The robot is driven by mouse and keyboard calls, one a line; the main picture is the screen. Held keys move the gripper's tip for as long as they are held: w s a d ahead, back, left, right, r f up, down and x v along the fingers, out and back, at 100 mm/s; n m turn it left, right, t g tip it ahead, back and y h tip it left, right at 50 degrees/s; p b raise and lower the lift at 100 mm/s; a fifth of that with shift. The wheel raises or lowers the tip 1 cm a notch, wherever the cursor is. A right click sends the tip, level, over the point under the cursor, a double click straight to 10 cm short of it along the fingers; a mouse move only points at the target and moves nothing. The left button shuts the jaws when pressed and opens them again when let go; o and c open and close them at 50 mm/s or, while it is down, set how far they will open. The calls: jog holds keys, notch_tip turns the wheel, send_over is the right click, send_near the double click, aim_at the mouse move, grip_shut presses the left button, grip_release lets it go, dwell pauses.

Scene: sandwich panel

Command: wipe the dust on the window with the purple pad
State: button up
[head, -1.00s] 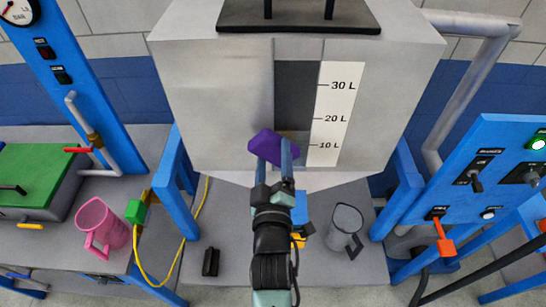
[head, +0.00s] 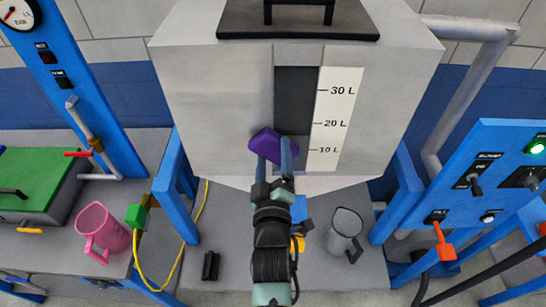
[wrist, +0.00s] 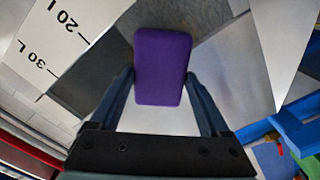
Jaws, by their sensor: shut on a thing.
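The purple pad (head: 268,144) is held in my gripper (head: 273,158) at the lower part of the tank front. It covers the lower left part of the window (head: 295,95), a dark upright strip left of the white scale. In the wrist view the purple pad (wrist: 163,66) sits between the fingers of my gripper (wrist: 158,80), with the dark window (wrist: 90,78) to its left. A paler grey patch shows beside the pad low on the window; I cannot tell whether it is dust. Whether the pad touches the window is unclear.
The pale tank (head: 215,100) carries a scale (head: 335,110) marked in litres. Below it, a grey jug (head: 344,232) stands right of my arm and a small black object (head: 211,266) lies left. A pink jug (head: 103,232) and yellow hose (head: 152,275) are further left.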

jog(key=shift+w, duration=0.2)
jog(key=shift+r, duration=0.1)
jog(key=shift+d+r+p, duration=0.15)
jog(key=shift+r+p, duration=0.05)
jog(key=shift+p, duration=0.75)
jog(key=d+p, duration=0.1)
jog(key=p, duration=0.3)
jog(key=shift+d+r, duration=0.1)
jog(key=shift+d, duration=0.1)
jog(key=p, duration=0.2)
jog(key=shift+d+p, duration=0.15)
jog(key=shift+p, duration=0.2)
jog(key=shift+s+d+f+p, duration=0.1)
jog(key=shift+d+f+p, duration=0.1)
jog(key=shift+d, duration=0.35)
jog(key=shift+d+f+p, duration=0.15)
jog(key=shift+d+p, duration=0.05)
jog(key=shift+d, duration=0.3)
